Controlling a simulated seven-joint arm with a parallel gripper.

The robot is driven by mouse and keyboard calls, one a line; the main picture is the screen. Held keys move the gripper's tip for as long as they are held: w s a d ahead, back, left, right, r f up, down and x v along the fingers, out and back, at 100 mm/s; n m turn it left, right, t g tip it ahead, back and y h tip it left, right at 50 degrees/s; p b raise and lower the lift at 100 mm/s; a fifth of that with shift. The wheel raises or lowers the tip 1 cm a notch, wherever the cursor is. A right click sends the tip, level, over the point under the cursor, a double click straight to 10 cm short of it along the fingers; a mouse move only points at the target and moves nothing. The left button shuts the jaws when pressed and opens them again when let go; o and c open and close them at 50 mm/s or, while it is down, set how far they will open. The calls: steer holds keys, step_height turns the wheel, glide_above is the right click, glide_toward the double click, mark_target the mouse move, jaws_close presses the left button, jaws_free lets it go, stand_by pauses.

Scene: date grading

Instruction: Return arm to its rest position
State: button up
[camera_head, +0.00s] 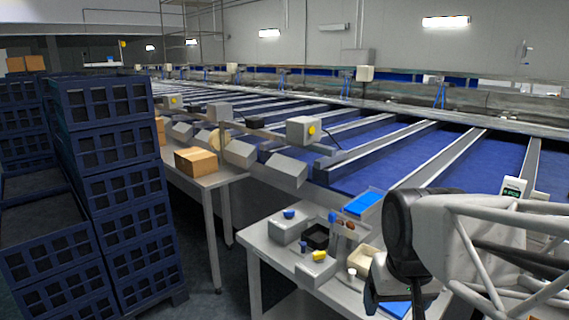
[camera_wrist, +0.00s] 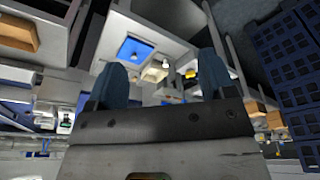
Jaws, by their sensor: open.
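My arm (camera_head: 440,240) comes in from the right edge in the head view and hangs over the right part of the grey work table (camera_head: 272,262). My gripper's fingers are mostly hidden behind the arm there. In the wrist view my gripper (camera_wrist: 161,74) shows two dark blue fingers standing well apart, with nothing between them. Beyond them the table top (camera_wrist: 118,22) shows, with a blue-bottomed tray (camera_wrist: 128,46) and small items. The fingers appear apart from everything on the table.
Table items include a grey box (camera_head: 287,231), a black tray (camera_head: 316,238), a yellow item (camera_head: 320,255), a beige tray (camera_head: 362,257) and a blue tray (camera_head: 362,203). Blue crates (camera_head: 115,180) stack at left. A cardboard box (camera_head: 196,161) sits on another table. Conveyor lanes (camera_head: 385,150) run behind.

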steer(key=s, duration=0.1)
steer(key=s+f, duration=0.1)
steer(key=s, duration=0.1)
steer(key=s+f, duration=0.1)
steer(key=s, duration=0.1)
steer(key=shift+d+f, duration=0.2)
steer(key=shift+f, duration=0.05)
stand_by(1.9)
